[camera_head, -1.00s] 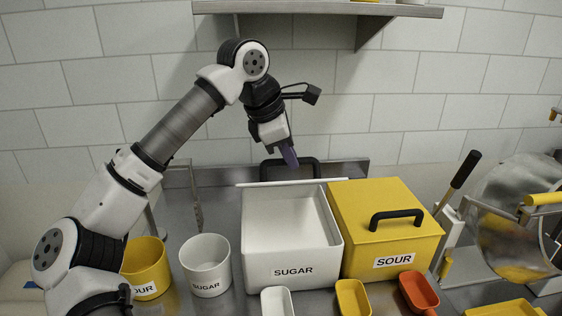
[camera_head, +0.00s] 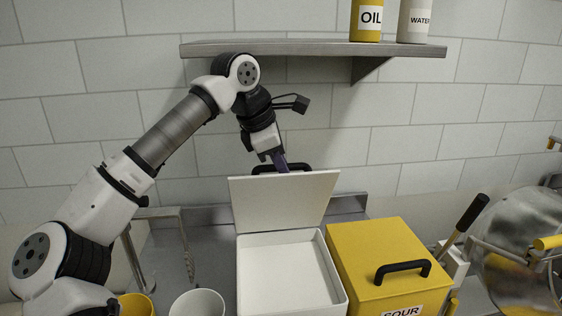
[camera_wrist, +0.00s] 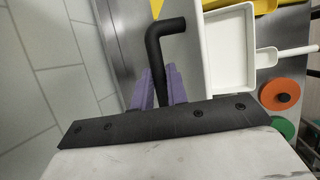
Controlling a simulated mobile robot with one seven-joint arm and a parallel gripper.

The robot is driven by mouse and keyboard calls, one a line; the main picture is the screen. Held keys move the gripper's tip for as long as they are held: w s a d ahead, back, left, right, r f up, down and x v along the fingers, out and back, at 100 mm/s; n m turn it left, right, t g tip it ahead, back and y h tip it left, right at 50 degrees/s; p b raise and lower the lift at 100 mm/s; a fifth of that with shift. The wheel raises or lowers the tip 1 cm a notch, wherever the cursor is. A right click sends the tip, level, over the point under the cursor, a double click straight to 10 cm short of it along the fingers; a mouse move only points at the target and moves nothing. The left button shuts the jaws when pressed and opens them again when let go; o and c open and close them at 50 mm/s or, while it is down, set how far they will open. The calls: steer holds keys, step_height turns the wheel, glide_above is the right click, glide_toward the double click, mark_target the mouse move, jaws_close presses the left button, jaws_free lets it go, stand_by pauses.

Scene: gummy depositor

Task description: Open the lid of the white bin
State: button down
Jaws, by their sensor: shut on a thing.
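The white bin (camera_head: 342,290) stands open in the head view, and its inside looks empty. Its white lid (camera_head: 283,201) is raised at the bin's back edge, with its flat underside facing the head camera. The lid's black handle (camera_head: 301,168) shows just above its top edge. My gripper (camera_head: 281,164) reaches behind that edge. In the wrist view, the purple fingers of my gripper (camera_wrist: 158,88) are shut on the black handle (camera_wrist: 157,40). The lower part of the grip is hidden behind the lid in the head view.
A yellow SOUR bin (camera_head: 370,249) with its lid on stands right beside the white bin. A metal shelf (camera_head: 310,49) with OIL and WATER containers hangs above my gripper. White and yellow pots stand at left. A round metal vessel (camera_head: 520,225) is at right.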

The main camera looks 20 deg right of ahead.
steer(key=shift+f, duration=0.35)
steer(key=c, duration=1.8)
jaws_free()
steer(key=o, duration=0.4)
steer(key=shift+w+f, duration=0.15)
steer(key=shift+w, duration=0.2)
steer(key=shift+s+r, duration=0.2)
steer(key=shift+r, duration=0.1)
steer(key=shift+b+v, duration=0.85)
steer(key=shift+v, duration=2.85)
